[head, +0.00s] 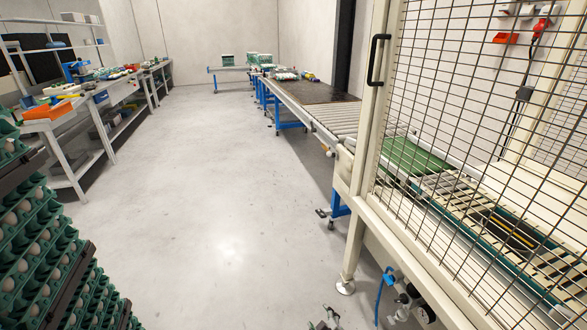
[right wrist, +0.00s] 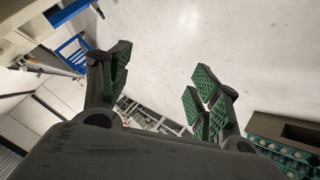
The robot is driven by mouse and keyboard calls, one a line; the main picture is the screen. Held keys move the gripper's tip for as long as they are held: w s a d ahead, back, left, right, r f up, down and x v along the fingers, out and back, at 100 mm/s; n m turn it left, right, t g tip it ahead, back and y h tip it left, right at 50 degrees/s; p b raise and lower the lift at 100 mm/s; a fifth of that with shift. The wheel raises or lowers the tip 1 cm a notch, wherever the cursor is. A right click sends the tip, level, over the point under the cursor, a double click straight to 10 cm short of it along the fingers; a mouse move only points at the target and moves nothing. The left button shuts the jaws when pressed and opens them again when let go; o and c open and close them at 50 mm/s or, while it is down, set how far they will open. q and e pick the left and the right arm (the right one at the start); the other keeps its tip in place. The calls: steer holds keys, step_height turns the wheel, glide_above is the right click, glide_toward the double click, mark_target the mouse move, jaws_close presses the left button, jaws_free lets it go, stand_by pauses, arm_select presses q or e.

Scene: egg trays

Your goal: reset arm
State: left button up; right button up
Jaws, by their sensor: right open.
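My right gripper (right wrist: 163,82) is open and empty in the right wrist view. Its two fingers with green ribbed pads stand wide apart over bare grey floor. In the head view, what looks like its fingertips (head: 326,319) shows at the bottom edge, mostly cut off. My left gripper is not in view.
Stacked green egg trays (head: 50,262) with eggs stand at the left; some show in the right wrist view (right wrist: 285,155). A mesh-guarded machine (head: 362,150) and a roller conveyor (head: 310,108) line the right. A cluttered bench (head: 60,124) stands left. The floor (head: 215,190) between is clear.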

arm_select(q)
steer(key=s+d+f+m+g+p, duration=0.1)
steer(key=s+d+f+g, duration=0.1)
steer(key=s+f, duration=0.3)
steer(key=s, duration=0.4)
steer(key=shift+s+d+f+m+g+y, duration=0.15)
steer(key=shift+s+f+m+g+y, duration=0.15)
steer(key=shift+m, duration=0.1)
arm_select(e)
steer(key=s+d+f+m+g, duration=0.2)
steer(key=s+d, duration=0.1)
steer(key=s, duration=0.4)
steer(key=s+d+f+m+g, duration=0.3)
steer(key=s+d, duration=0.1)
steer(key=s, duration=0.4)
steer(key=s+d+f+m+g+h, duration=0.1)
steer(key=s+d+f+m+g, duration=0.1)
steer(key=s, duration=0.6)
steer(key=shift+d+f+m+g, duration=0.25)
steer(key=shift+d+m+g, duration=0.2)
steer(key=shift+d, duration=0.2)
arm_select(q)
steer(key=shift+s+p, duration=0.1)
steer(key=shift+p, duration=0.55)
arm_select(e)
steer(key=shift+s, duration=0.25)
